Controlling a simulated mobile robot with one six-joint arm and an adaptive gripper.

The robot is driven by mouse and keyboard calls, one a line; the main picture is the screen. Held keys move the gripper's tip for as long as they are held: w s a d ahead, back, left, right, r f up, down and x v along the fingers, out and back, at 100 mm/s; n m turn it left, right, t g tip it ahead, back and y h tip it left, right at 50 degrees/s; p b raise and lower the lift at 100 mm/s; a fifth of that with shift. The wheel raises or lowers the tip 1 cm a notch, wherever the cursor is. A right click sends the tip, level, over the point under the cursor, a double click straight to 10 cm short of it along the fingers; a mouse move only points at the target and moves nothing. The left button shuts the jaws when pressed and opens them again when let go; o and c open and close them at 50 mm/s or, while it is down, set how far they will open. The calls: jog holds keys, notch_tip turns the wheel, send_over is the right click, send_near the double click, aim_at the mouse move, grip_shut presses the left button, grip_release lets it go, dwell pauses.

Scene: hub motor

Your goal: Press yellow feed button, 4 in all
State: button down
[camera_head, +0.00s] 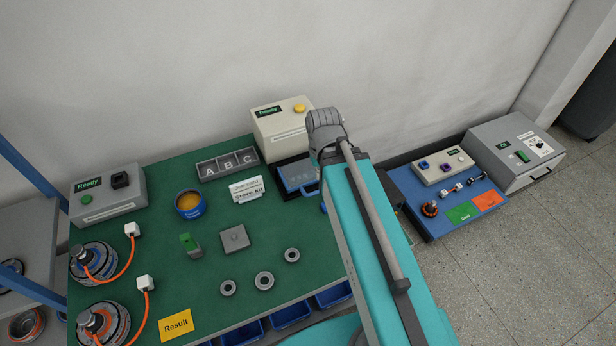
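The yellow button (299,107) sits on the sloped top of a cream box (281,130) at the back of the green table. The box has a small display reading "Ready" (268,111) to the left of the button. The button is in plain view and nothing visible touches it. My arm reaches up from the bottom right, and its grey end joint is just right of the box in the picture. My gripper's fingers do not show; the arm hides whatever lies behind it.
On the green table (215,255) are an A-B-C tray (228,164), a blue tin (190,204), grey rings and two hub motors (95,262). A grey box with a green button (108,194) stands at the left. A blue-topped bench (440,222) is at the right.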

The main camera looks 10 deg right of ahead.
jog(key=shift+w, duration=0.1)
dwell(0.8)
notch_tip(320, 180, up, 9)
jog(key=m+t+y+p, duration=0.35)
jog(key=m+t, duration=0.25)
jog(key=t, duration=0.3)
send_over(300, 108)
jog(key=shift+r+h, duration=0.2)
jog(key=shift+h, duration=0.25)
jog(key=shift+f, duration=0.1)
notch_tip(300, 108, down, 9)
jog(key=b, duration=0.8)
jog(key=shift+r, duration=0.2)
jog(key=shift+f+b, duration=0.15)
jog(key=shift+b, duration=0.25)
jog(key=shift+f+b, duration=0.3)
